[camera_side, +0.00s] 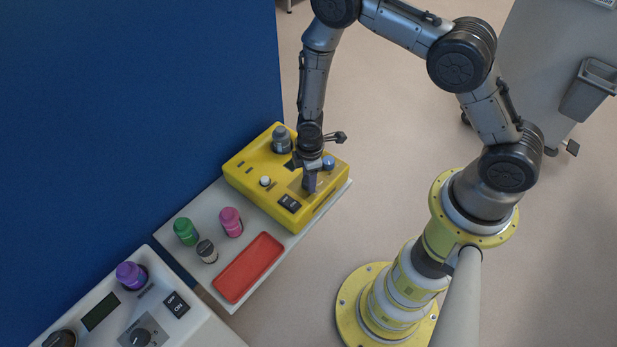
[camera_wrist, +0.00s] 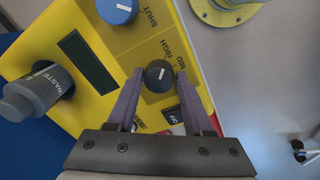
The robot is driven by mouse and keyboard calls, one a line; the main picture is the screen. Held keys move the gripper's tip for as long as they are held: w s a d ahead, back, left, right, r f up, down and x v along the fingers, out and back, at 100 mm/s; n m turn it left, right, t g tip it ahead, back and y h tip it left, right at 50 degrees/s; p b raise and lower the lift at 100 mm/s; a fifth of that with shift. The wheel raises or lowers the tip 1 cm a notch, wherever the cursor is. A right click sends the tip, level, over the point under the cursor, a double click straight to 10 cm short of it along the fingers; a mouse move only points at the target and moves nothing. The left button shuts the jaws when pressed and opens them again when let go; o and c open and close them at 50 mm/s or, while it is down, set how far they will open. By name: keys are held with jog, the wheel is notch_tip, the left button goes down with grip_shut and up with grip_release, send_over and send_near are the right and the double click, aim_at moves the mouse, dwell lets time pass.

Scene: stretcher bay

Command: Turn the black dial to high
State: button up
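The black dial (camera_wrist: 159,76) is on the yellow unit (camera_wrist: 110,25), with a white pointer line and the labels HIGH and MID beside it in the wrist view. The line points roughly up the picture, near the HIGH and MID marks; I cannot tell exactly which it meets. My gripper (camera_wrist: 157,88) is open, with one purple finger on each side of the dial and small gaps visible. In the side view my gripper (camera_side: 310,184) is down at the yellow unit (camera_side: 250,190) and hides the dial.
A blue dial (camera_wrist: 117,8) marked SHUT and a grey WASTE bottle (camera_wrist: 38,92) are on the same unit. A black switch (camera_side: 290,203) is close by. Green (camera_side: 186,231) and pink (camera_side: 231,221) bottles and a red tray (camera_side: 248,267) are alongside. A blue wall (camera_side: 130,90) stands behind.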

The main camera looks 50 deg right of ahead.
jog(key=o, duration=0.3)
notch_tip(320, 180, up, 14)
jog(key=shift+s+a, duration=0.2)
dwell(0.5)
jog(key=shift+f, duration=0.1)
